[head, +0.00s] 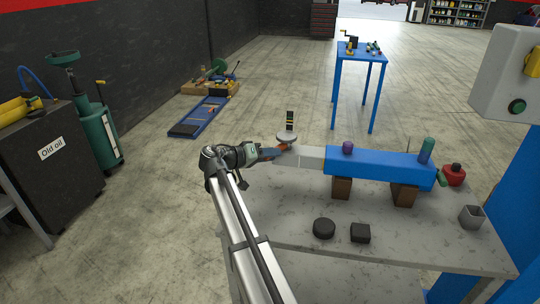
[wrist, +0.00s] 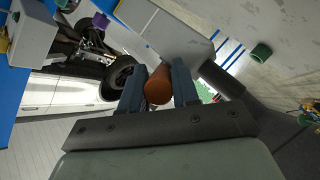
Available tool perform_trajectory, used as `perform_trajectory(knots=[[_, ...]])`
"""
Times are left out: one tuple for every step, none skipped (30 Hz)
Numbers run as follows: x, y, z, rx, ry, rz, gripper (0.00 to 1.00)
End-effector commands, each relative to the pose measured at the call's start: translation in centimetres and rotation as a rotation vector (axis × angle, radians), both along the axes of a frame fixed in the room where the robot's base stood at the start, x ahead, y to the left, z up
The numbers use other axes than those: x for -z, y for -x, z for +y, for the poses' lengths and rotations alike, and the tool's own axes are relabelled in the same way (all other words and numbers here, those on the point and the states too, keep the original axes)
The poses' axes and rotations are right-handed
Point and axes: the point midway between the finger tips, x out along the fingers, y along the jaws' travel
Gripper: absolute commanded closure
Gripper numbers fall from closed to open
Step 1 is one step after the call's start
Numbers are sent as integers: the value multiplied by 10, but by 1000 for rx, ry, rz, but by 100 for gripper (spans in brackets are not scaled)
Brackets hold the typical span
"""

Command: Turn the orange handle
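The orange handle (wrist: 158,86) shows in the wrist view as a short orange-brown cylinder seen nearly end-on. My gripper (wrist: 160,83) has one blue-grey finger on each side of it, and both appear to touch it. In the head view, a bit of the orange handle (head: 284,147) shows past my gripper (head: 271,153), at the left end of the light grey block (head: 310,157). This block joins the long blue body (head: 380,169) on the table. The far part of the handle and its joint are mostly hidden.
A control box (head: 508,75) hangs at the right. Open floor lies behind.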

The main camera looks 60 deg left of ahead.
Motion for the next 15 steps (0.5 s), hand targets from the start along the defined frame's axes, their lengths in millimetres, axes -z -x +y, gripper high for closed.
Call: perform_trajectory(knots=[[0, 0, 0, -1, 0, 1, 76], [0, 0, 0, -1, 0, 1, 78], [0, 0, 0, -1, 0, 1, 82], [0, 0, 0, -1, 0, 1, 85], [0, 0, 0, -1, 0, 1, 88], [0, 0, 0, -1, 0, 1, 92], [0, 0, 0, -1, 0, 1, 95], [0, 0, 0, -1, 0, 1, 98], [0, 0, 0, -1, 0, 1, 100], [0, 0, 0, -1, 0, 1, 100], [0, 0, 0, -1, 0, 1, 100], [0, 0, 0, -1, 0, 1, 100], [0, 0, 0, -1, 0, 1, 100], [0, 0, 0, -1, 0, 1, 100], [0, 0, 0, -1, 0, 1, 100]])
